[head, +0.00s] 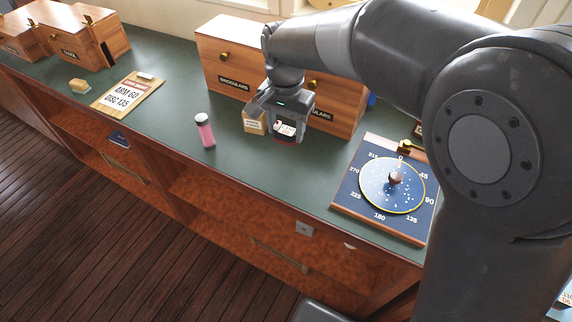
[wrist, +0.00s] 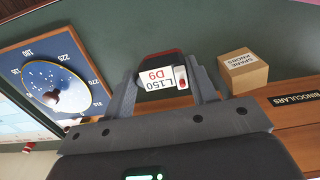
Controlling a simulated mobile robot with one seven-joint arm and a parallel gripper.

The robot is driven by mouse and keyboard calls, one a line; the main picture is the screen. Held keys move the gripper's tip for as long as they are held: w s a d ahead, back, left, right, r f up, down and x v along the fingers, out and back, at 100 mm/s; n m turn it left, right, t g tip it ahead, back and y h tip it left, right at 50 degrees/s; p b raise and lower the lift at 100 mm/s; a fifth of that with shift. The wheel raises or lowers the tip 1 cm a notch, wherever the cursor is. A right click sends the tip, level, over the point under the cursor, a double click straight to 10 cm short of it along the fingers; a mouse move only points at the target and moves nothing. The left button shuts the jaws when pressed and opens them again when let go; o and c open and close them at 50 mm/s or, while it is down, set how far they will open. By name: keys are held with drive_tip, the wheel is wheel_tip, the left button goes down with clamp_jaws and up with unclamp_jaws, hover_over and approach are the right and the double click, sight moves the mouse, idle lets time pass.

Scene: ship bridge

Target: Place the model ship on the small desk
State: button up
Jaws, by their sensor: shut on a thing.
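The model ship (head: 286,129) has a dark red hull and a white top. I cannot make out a separate small desk.
A spare knobs box (wrist: 243,72) stands close beside my gripper. The long green counter (head: 165,85) also bears a wooden cabinet (head: 219,50), a pink bottle (head: 204,130), a clipboard (head: 127,95) and a blue dial board (head: 386,190). Counter space is free around the bottle.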

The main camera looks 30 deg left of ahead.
wheel_tip(320, 180, down, 10)
drive_tip(key=shift+r, duration=0.2)
idle(0.4)
drive_tip(key=shift+f, duration=0.1)
drive_tip(key=shift+f, duration=0.1)
drive_tip(key=o, duration=1)
drive_tip(key=shift+c, duration=0.2)
drive_tip(key=r, duration=1.1)
drive_tip(key=shift+w+d, duration=0.1)
drive_tip(key=shift+w, duration=0.15)
